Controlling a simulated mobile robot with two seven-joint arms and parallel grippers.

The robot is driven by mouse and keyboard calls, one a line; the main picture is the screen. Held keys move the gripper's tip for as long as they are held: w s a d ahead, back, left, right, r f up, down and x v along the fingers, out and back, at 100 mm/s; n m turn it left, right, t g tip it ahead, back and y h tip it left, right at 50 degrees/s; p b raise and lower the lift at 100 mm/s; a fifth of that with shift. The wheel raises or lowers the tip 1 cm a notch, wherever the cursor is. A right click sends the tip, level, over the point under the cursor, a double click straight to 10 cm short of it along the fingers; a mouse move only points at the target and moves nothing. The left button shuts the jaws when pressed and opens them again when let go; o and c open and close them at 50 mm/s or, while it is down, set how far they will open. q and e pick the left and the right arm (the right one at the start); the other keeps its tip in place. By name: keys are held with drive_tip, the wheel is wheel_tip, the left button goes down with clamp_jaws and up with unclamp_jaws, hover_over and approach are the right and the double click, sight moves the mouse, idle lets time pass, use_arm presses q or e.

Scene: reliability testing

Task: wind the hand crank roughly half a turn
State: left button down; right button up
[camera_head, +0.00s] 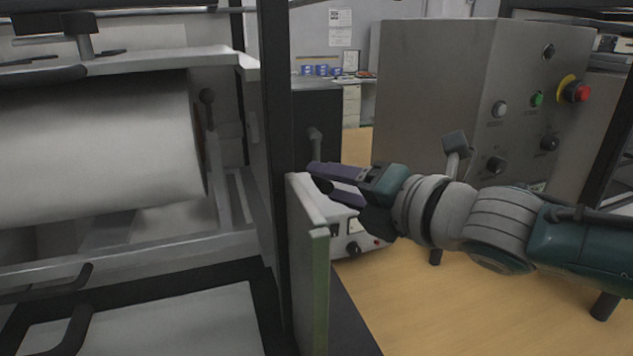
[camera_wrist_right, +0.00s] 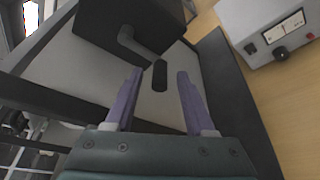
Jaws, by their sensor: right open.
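The hand crank has a bent grey arm (camera_head: 315,140) that comes out of a dark housing beside the machine's black upright. In the right wrist view the grey arm (camera_wrist_right: 133,46) leads down to a dark rounded handle (camera_wrist_right: 160,75). My right gripper (camera_head: 319,177) reaches in from the right in the head view. It is open, with its two purple fingers on either side of the handle. In the wrist view the handle shows between the fingertips (camera_wrist_right: 159,77). Contact with it cannot be told. My left gripper is not in view.
A large white roller (camera_head: 95,150) in a frame fills the left. A pale panel (camera_head: 308,260) stands just below my right gripper. A white instrument box (camera_head: 357,238) is behind it. A grey control cabinet (camera_head: 430,90) with buttons stands at the right.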

drive_tip(key=shift+w+a+f+b, duration=0.3)
drive_tip(key=shift+w+a, duration=0.1)
drive_tip(key=shift+w, duration=0.1)
drive_tip(key=shift+w+a+b, duration=0.3)
drive_tip(key=shift+w+a, duration=0.1)
drive_tip(key=shift+w, duration=0.15)
clamp_jaws()
